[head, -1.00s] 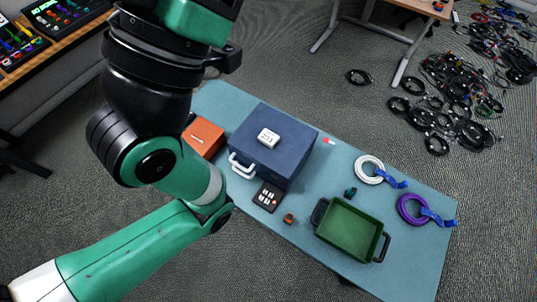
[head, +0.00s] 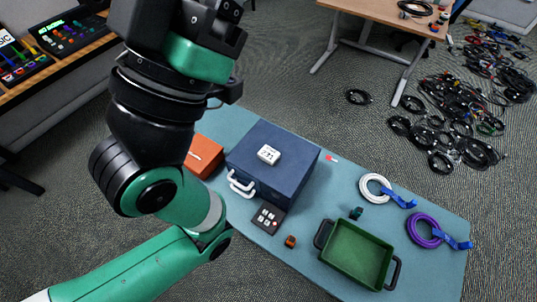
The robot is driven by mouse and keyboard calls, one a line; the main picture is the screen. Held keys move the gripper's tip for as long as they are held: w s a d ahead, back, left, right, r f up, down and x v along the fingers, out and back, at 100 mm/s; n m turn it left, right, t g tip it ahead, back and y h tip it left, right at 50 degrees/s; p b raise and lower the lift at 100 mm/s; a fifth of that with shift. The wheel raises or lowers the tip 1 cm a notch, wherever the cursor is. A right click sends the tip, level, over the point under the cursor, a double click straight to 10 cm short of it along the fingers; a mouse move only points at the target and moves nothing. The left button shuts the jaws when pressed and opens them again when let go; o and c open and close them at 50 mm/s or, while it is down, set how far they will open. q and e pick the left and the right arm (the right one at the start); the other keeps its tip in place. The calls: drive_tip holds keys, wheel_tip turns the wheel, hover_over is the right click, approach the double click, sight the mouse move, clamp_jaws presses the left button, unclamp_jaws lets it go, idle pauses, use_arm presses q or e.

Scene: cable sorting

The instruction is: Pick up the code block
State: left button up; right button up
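A small white block (head: 268,154) with dark marks on its top lies on the lid of a closed blue case (head: 290,165); it may be the code block, but its marks are too small to read. A dark keypad-like piece with pale squares (head: 268,218) lies on the table in front of the case. My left arm rises from the lower left, and its dark wrist end reaches the top edge. The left fingertips are not visible, and nothing held shows. My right arm and gripper are not in view.
The blue-green table (head: 305,225) also holds an orange box (head: 205,155), a small brown-orange block (head: 290,242), a green tray (head: 357,255), a small teal piece (head: 356,213), a white cable coil (head: 376,187) and a purple one (head: 424,231). Black cables (head: 445,130) lie on the floor.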

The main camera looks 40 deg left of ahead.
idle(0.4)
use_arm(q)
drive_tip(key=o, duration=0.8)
